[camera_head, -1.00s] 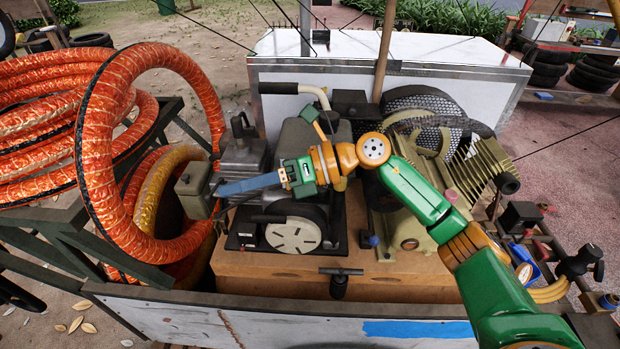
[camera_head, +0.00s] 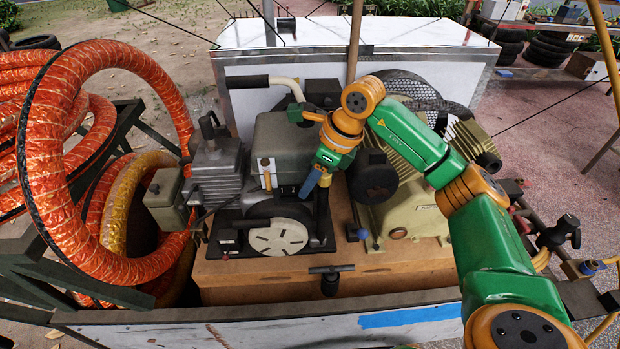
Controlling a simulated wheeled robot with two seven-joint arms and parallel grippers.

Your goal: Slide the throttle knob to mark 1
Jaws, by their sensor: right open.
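The engine (camera_head: 283,145) of the compressor stands on the wooden deck. On its grey-green side is a small pale upright strip with an orange piece (camera_head: 265,161), which may be the throttle knob; it is too small to be sure, and I cannot read any marks. My right gripper (camera_head: 306,194), with blue fingers, hangs to the right of that piece, pointing down and slightly left in front of the engine's right side. It is open, with nothing seen between the fingers. My left gripper is out of view.
Orange hose coils (camera_head: 100,250) rise at the left. The finned cylinder (camera_head: 212,180) and round recoil cover (camera_head: 279,237) lie around the engine.

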